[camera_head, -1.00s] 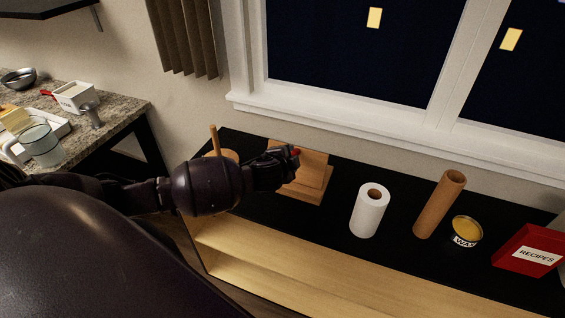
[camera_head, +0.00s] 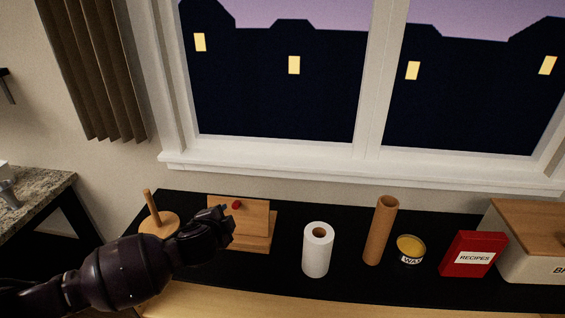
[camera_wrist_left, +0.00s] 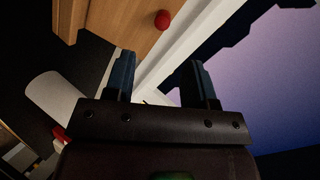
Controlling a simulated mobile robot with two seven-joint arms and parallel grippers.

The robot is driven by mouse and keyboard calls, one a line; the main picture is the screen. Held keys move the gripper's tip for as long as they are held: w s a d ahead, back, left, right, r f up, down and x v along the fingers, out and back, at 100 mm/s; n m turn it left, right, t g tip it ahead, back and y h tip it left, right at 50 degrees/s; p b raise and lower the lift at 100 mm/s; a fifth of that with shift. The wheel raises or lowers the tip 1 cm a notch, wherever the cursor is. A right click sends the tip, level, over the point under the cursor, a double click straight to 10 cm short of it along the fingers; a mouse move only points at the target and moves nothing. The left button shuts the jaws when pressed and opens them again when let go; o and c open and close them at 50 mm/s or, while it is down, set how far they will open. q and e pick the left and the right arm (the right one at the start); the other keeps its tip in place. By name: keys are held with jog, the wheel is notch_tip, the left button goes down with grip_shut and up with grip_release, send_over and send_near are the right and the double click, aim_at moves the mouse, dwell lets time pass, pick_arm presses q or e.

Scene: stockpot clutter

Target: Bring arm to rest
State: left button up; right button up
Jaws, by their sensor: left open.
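My left gripper (camera_head: 222,222) is in front of a wooden piece (camera_head: 256,217) with a small red knob (camera_head: 237,205), over the black counter. In the left wrist view the two dark fingers of my left gripper (camera_wrist_left: 162,80) stand apart with nothing between them. The red knob also shows there (camera_wrist_left: 162,19), beyond the fingertips. Whether the gripper touches the wooden piece cannot be told. My right gripper is in neither view.
On the black counter (camera_head: 340,288) stand a wooden peg holder (camera_head: 151,210), a paper roll (camera_head: 317,252), a brown tube (camera_head: 380,232), a wax tin (camera_head: 410,250), a red recipes box (camera_head: 474,254) and a bread bin (camera_head: 520,260). A window (camera_head: 370,165) is behind.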

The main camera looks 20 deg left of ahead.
pick_arm(q)
jog(key=s+d+f+n+t+h, duration=0.1)
jog(key=s+d+t+h, duration=0.1)
jog(key=d+h, duration=0.45)
jog(key=s+f+n+g+y, duration=0.1)
jog(key=s+f+n, duration=0.3)
jog(key=s, duration=0.5)
jog(key=s+f+n+g+y, duration=0.1)
jog(key=s+f+n+y, duration=0.2)
jog(key=s+f, duration=0.6)
jog(key=shift+s+d+n, duration=0.4)
jog(key=shift+s+n, duration=0.4)
jog(key=shift+n, duration=0.1)
